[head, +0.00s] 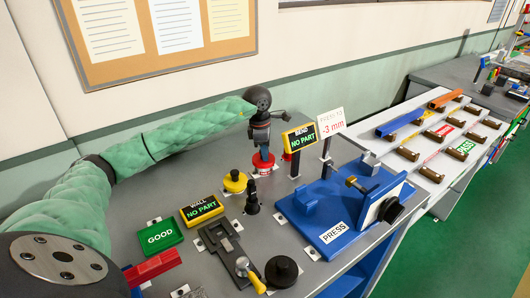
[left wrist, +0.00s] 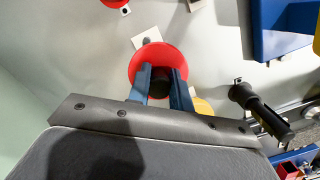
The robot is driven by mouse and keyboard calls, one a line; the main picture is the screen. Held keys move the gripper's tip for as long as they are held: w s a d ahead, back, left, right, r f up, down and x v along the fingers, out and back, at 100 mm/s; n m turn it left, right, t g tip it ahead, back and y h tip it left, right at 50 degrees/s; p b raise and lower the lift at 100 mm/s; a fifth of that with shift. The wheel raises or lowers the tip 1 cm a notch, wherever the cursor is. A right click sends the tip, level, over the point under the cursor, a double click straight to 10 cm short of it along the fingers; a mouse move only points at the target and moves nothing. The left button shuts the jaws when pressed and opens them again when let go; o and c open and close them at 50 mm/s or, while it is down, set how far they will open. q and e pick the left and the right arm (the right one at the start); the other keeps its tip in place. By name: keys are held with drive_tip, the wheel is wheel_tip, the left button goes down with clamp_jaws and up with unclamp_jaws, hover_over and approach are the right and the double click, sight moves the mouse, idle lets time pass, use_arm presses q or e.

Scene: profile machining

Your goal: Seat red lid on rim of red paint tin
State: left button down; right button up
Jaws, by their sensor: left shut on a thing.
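My left gripper (head: 263,148) reaches over the back of the bench, pointing down. In the left wrist view its two blue fingers (left wrist: 161,82) are shut on the dark knob of the round red lid (left wrist: 143,62). In the head view the red paint tin (head: 264,170) is directly below the gripper, with a pale label on its side. The lid is at or just above the tin's top; I cannot tell whether it touches the rim all round. From the wrist the lid hides the tin. My right gripper is not in view.
A yellow tin (head: 235,182) stands left of the red one, with a black upright tool (head: 252,198) in front.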

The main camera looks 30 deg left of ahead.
use_arm(q)
drive_tip(key=shift+b, duration=0.65)
idle(1.0)
drive_tip(key=shift+f+b, duration=0.75)
drive_tip(key=shift+f, duration=0.25)
idle(0.4)
drive_tip(key=c, duration=1.2)
unclamp_jaws()
drive_tip(key=shift+o, duration=0.2)
drive_tip(key=r, duration=0.2)
drive_tip(key=r+b, duration=0.1)
drive_tip(key=r, duration=0.1)
drive_tip(key=r+b, duration=0.1)
drive_tip(key=r, duration=0.1)
drive_tip(key=shift+s+a+r, duration=0.15)
drive_tip(key=shift+a, duration=0.2)
drive_tip(key=shift+s+a+r, duration=0.1)
drive_tip(key=shift+r, duration=0.65)
